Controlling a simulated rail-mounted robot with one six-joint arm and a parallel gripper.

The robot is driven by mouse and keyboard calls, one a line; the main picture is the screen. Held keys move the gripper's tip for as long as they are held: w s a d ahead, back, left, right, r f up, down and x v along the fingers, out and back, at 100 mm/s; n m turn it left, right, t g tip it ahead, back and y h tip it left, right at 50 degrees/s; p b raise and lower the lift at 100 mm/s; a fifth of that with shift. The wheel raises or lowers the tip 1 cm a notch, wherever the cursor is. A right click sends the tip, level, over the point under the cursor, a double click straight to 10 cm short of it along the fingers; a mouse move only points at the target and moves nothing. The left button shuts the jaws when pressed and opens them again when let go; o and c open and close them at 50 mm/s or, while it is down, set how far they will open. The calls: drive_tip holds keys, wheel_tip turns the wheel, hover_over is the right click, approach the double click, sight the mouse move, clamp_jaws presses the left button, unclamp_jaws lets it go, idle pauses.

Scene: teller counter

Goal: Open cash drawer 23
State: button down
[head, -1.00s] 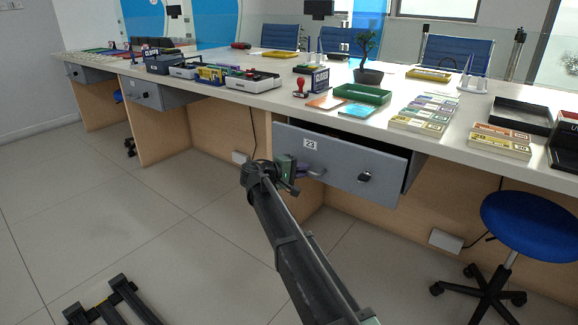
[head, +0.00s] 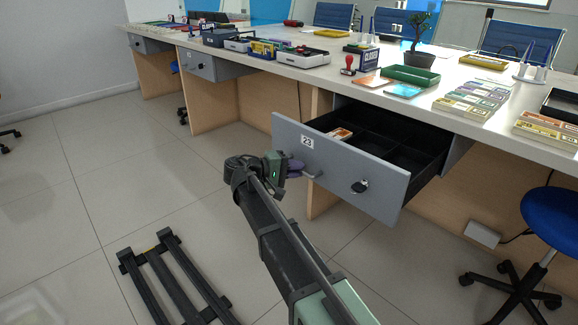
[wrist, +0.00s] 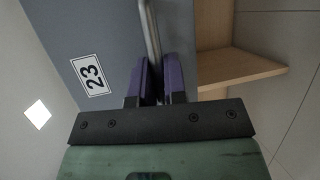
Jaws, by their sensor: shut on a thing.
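Cash drawer 23 (head: 336,166) is a grey drawer under the counter, pulled well out, its black inside with compartments showing. A small stack of banknotes (head: 340,133) lies in its left compartment. The label "23" (head: 307,142) is on the left of its front; it also shows in the wrist view (wrist: 91,75). A bar handle (head: 312,175) is on the front, with a black lock knob (head: 359,186) to its right. My gripper (head: 297,169) is at the handle. In the wrist view, its purple fingers (wrist: 160,80) are shut on the handle bar (wrist: 150,40).
The white counter (head: 330,83) holds a green tray (head: 411,76), a potted plant (head: 419,58) and money stacks (head: 470,98). A blue stool (head: 552,215) stands at right. Other closed drawers (head: 210,67) are further left. The floor in front is mostly clear.

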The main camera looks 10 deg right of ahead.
drive_tip(key=shift+s+a, duration=0.15)
drive_tip(key=shift+a, duration=0.05)
drive_tip(key=c, duration=1.2)
unclamp_jaws()
drive_tip(key=shift+a, duration=0.1)
drive_tip(key=p+v, duration=0.2)
drive_tip(key=v, duration=0.8)
drive_tip(key=shift+a, duration=0.3)
drive_tip(key=shift+s+r, duration=0.1)
drive_tip(key=shift+r, duration=0.05)
